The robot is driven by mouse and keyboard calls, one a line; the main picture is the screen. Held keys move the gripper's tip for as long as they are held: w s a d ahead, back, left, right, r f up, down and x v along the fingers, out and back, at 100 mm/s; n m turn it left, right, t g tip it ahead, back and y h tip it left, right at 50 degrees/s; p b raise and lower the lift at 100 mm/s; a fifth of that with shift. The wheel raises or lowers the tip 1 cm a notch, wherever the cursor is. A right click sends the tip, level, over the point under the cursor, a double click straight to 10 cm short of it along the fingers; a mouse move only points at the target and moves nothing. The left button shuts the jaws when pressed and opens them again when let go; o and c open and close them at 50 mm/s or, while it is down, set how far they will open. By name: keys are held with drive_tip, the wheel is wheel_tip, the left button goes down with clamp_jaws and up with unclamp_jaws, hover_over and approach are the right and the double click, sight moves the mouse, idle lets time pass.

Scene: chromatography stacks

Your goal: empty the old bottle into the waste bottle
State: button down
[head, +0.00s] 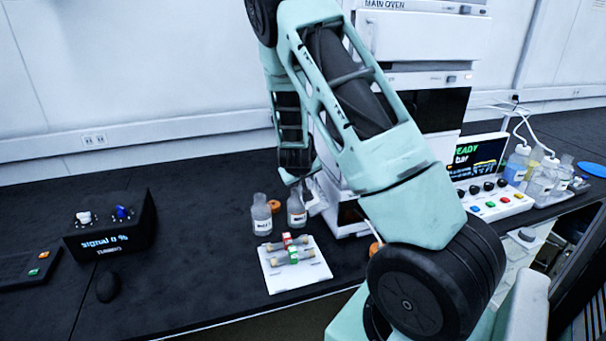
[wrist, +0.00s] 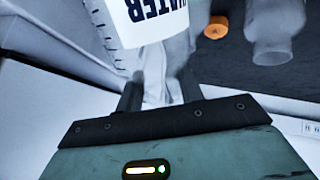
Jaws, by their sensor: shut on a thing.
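My gripper (head: 297,182) points down and is shut on the neck of a clear bottle (head: 297,213). In the wrist view, this bottle (wrist: 150,22) has a white label reading WATER, and its neck is between the fingers (wrist: 160,92). It looks upright; I cannot tell whether its base touches the bench. A second clear bottle (head: 261,217) stands upright just to its left, apart from it, and also shows in the wrist view (wrist: 272,35). Its label is too small to read, so I cannot tell whether it is the waste bottle.
An orange cap (head: 274,205) lies between the two bottles. A white tray (head: 314,275) with columns is in front. The oven stack (head: 405,40) is behind my arm. Several bottles (head: 540,178) stand at the right.

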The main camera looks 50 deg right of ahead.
drive_tip(key=shift+p, duration=0.3)
drive_tip(key=shift+g+p, duration=0.3)
drive_tip(key=shift+p, duration=0.8)
drive_tip(key=shift+f+g+p, duration=0.1)
drive_tip(key=shift+g+p, duration=0.2)
drive_tip(key=shift+p, duration=0.6)
drive_tip(key=shift+w+y+p, duration=0.15)
drive_tip(key=shift+y+p, duration=0.15)
drive_tip(key=shift+p, duration=0.4)
drive_tip(key=shift+n+g+p, duration=0.3)
drive_tip(key=shift+p, duration=0.85)
drive_tip(key=shift+d+r+g+p, duration=0.1)
drive_tip(key=shift+r+g+p, duration=0.15)
drive_tip(key=shift+p, duration=0.75)
drive_tip(key=shift+f+g+y+p, duration=0.15)
drive_tip(key=shift+g+y+p, duration=0.25)
drive_tip(key=shift+p, duration=0.45)
drive_tip(key=shift+w+n+g+p, duration=0.15)
drive_tip(key=shift+n+g+p, duration=0.25)
drive_tip(key=shift+p, duration=0.8)
